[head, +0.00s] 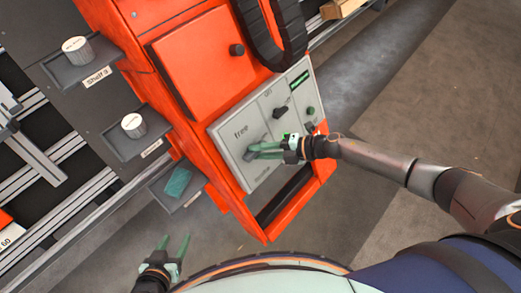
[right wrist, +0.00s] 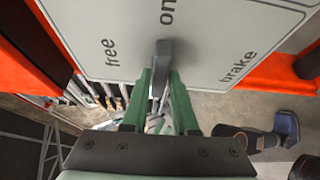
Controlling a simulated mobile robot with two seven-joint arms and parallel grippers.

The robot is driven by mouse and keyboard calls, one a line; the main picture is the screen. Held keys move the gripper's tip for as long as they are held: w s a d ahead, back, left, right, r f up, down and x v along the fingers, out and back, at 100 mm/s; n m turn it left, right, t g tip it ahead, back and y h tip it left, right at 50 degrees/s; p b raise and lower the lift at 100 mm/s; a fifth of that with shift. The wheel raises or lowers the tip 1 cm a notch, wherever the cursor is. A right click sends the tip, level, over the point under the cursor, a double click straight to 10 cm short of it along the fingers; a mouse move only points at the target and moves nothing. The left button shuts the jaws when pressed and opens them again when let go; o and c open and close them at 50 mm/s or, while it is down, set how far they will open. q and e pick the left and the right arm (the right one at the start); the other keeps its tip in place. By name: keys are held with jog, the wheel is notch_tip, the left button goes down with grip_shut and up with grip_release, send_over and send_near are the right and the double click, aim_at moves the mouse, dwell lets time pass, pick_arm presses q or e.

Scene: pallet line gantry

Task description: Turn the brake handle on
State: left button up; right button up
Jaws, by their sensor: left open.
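The brake handle is a short grey lever (right wrist: 164,58) on a light grey panel (head: 225,125) fixed to an orange cabinet. In the right wrist view the word "free" is left of the lever, "on" above it and "brake" to its right. My right gripper (right wrist: 163,78) has its green fingers on both sides of the lever and looks shut on it. In the head view this gripper (head: 254,150) covers much of the lever. My left gripper (head: 176,244) is open and empty, low in the view, apart from the cabinet.
The panel also carries a black rotary switch (head: 280,112) and a green button (head: 311,110). Shelves left of the cabinet hold white ribbed knobs (head: 76,50) (head: 134,125) and a green block (head: 179,183). A black handle (head: 237,49) sits on the orange door. Floor on the right is clear.

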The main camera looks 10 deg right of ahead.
jog(key=o, duration=0.4)
jog(key=shift+c, duration=0.2)
jog(key=v, duration=1.2)
jog(key=shift+s+d, duration=0.2)
jog(key=shift+r, duration=0.1)
jog(key=s+a+r+m+t+h+p, duration=0.1)
jog(key=a+r+m+t+h+p, duration=0.2)
jog(key=a+m+t, duration=0.8)
jog(key=s+d+f+m+g+h+p, duration=0.1)
jog(key=s+d+f+m+g+h, duration=0.2)
jog(key=s+m, duration=0.3)
jog(key=s+d+f+m+g+h+p, duration=0.2)
jog(key=s+m, duration=0.4)
jog(key=m, duration=0.3)
jog(key=shift+s+d+f+g+h, duration=0.2)
jog(key=shift+d+f+g+h, duration=0.55)
jog(key=shift+f+g, duration=0.25)
